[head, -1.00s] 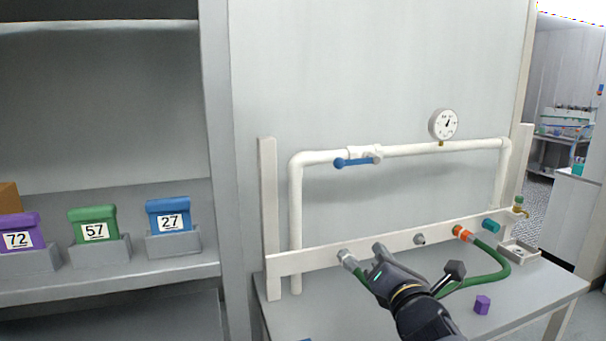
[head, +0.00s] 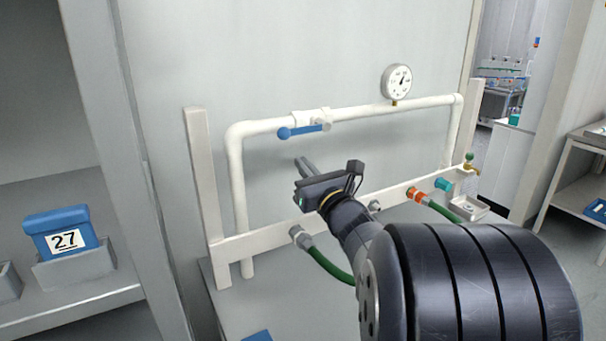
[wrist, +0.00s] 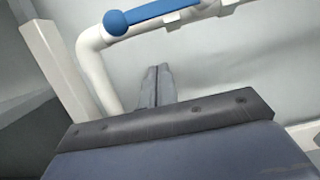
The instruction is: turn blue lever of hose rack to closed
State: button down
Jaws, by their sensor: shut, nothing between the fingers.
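The blue lever (head: 302,131) sits on the white valve of the hose rack's upper pipe (head: 360,112). Its handle lies along the pipe, with the round knob at the left end. In the wrist view the blue lever (wrist: 150,16) shows at the top, its knob to the left. My gripper (head: 302,165) is below the lever and apart from it, with its fingers together and empty. In the wrist view my gripper (wrist: 157,72) points up toward the pipe, below the lever.
A round gauge (head: 397,81) stands on the pipe to the right. The lower rail (head: 270,240) carries hose fittings, with a green hose (head: 330,267) partly behind my arm. A shelf with a blue bin (head: 62,232) labelled 27 is at the left.

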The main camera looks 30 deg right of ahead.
jog(key=shift+w+r+p, duration=0.15)
jog(key=shift+r+p, duration=0.45)
jog(key=shift+r, duration=0.45)
jog(key=shift+w+r+p, duration=0.15)
jog(key=shift+r+p, duration=0.45)
jog(key=shift+r, duration=0.45)
jog(key=shift+a+r+m+h+b, duration=0.25)
jog(key=shift+r+m+h+b, duration=0.2)
jog(key=shift+m+b, duration=0.45)
jog(key=m, duration=0.1)
jog(key=r+m+h+b, duration=0.1)
jog(key=m, duration=0.1)
jog(key=shift+a+r, duration=0.15)
jog(key=shift+r, duration=0.15)
notch_tip(320, 180, up, 7)
jog(key=m+g+h+p, duration=0.3)
jog(key=m+p, duration=0.8)
jog(key=m, duration=0.4)
send_over(296, 131)
jog(key=s+d, duration=0.2)
jog(key=d, duration=0.2)
jog(key=shift+w+d+r+p, duration=0.1)
jog(key=shift+w+d+p, duration=0.05)
jog(key=shift+d+p, duration=0.2)
jog(key=shift+d, duration=0.1)
